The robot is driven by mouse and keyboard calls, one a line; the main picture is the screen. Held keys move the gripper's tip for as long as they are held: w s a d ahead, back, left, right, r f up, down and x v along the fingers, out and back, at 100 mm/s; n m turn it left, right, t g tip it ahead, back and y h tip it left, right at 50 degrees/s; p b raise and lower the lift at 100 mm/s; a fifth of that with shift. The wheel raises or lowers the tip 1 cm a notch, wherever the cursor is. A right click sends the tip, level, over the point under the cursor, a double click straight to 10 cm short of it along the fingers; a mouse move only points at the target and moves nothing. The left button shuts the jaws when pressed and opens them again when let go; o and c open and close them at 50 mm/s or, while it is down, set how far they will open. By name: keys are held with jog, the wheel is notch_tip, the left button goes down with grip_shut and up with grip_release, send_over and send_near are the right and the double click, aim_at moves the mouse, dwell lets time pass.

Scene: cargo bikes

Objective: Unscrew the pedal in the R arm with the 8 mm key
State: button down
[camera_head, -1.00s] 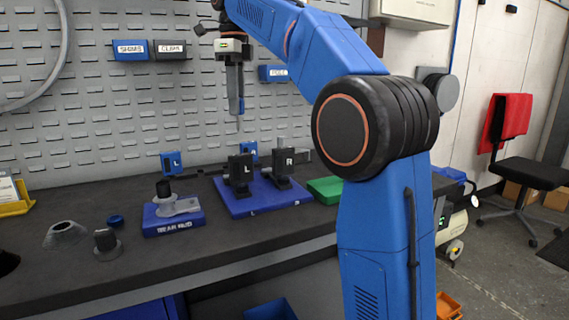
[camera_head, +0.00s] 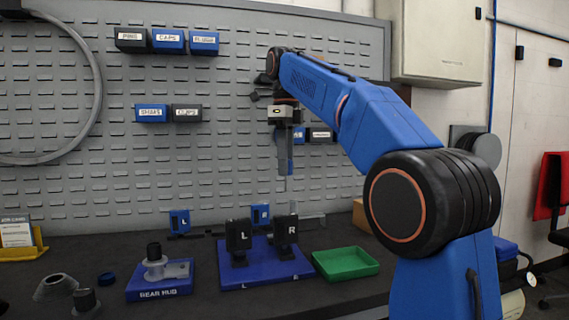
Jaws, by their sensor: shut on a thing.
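My gripper (camera_head: 284,146) is above the bench, pointing down, in front of the pegboard. It is shut on a slim tool with a blue part and a thin grey shaft (camera_head: 286,182); I cannot read a size on it. Below it, a blue fixture base (camera_head: 262,282) carries a black block marked L (camera_head: 239,236) and a black block marked R (camera_head: 286,231). The tool's tip hangs above the R block, apart from it. Behind them are two small blue pieces, one marked L (camera_head: 180,222), the other (camera_head: 260,215). I cannot make out the pedal's thread.
A green tray (camera_head: 346,263) lies right of the fixture. Labelled bins (camera_head: 151,113) hang on the pegboard (camera_head: 230,80). A white cabinet (camera_head: 438,45) is upper right.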

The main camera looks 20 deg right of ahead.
aim_at(286, 187)
jog(key=shift+f, duration=2.65)
jog(key=shift+f, duration=0.55)
jog(key=c, duration=2.2)
grip_release()
grip_shut()
jog(key=shift+f, duration=0.1)
jog(key=n, duration=0.6)
jog(key=shift+n, duration=0.4)
